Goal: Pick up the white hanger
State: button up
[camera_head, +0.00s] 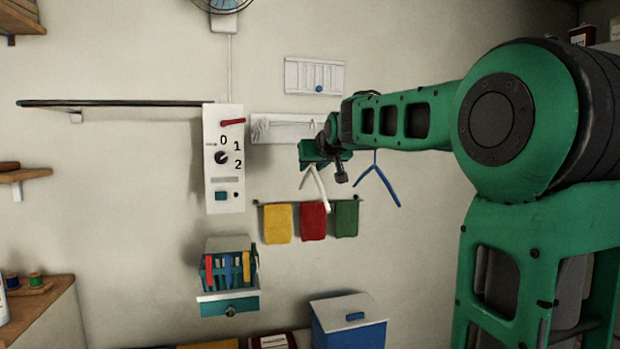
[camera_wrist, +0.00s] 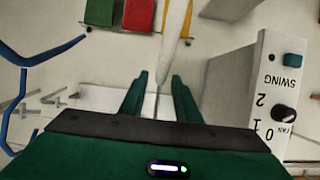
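The white hanger (camera_head: 316,186) hangs just below my gripper (camera_head: 313,163) in the head view, in front of the wall. In the wrist view the white hanger (camera_wrist: 172,42) is close up and reaches down toward the fingertips. My gripper (camera_wrist: 160,78) has its two green fingers apart, with the hanger's thin hook showing in the gap between them. I see room on both sides of the hook, so the fingers look open around it. Where the hook ends on the rack is hidden by my gripper and arm.
A blue hanger (camera_head: 380,180) hangs to the right, also in the wrist view (camera_wrist: 22,92). A white switch panel (camera_head: 223,160) stands out from the wall on the left. Yellow (camera_head: 278,223), red (camera_head: 313,220) and green (camera_head: 346,218) cloths hang below. A blue box (camera_head: 348,325) stands lower down.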

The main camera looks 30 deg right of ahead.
jog(key=shift+w, duration=0.1)
grip_shut()
jog(key=shift+r, duration=0.15)
jog(key=shift+r, duration=1.45)
jog(key=shift+s+r, duration=0.15)
jog(key=shift+s, duration=0.15)
jog(key=s+a, duration=0.2)
jog(key=s, duration=0.6)
jog(key=s+a, duration=0.3)
jog(key=s, duration=0.5)
jog(key=shift+s, duration=0.4)
